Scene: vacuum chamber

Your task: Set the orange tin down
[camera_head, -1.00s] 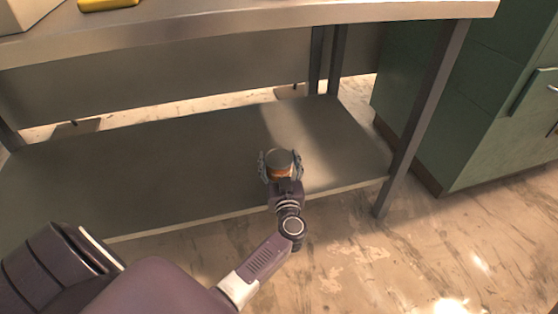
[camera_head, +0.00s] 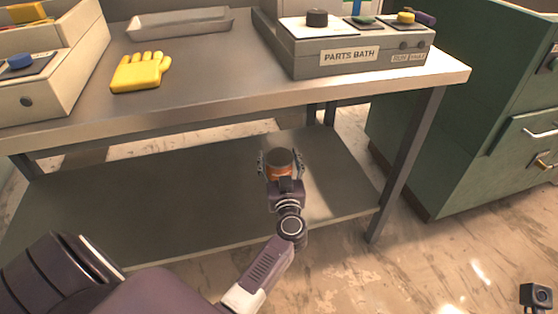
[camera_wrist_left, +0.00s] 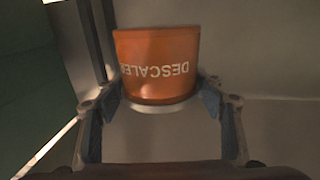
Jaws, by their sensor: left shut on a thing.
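The orange tin (camera_head: 279,173) has a dark grey top and is held upright in my left gripper (camera_head: 280,165). The gripper's fingers are shut on its two sides. In the head view the tin appears over the lower shelf (camera_head: 150,205) of the metal table; I cannot tell whether its base touches the shelf. In the left wrist view the tin (camera_wrist_left: 157,65) shows upside-down lettering, "DESCALE" and part of a further letter, between the fingers of my left gripper (camera_wrist_left: 160,100). My right gripper is not in view.
The lower shelf is bare around the tin. The tabletop (camera_head: 210,60) above carries a yellow glove (camera_head: 138,72), a metal tray (camera_head: 180,24) and a grey parts bath (camera_head: 310,58). A table leg (camera_head: 408,160) and a green cabinet (camera_head: 455,130) stand to the right.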

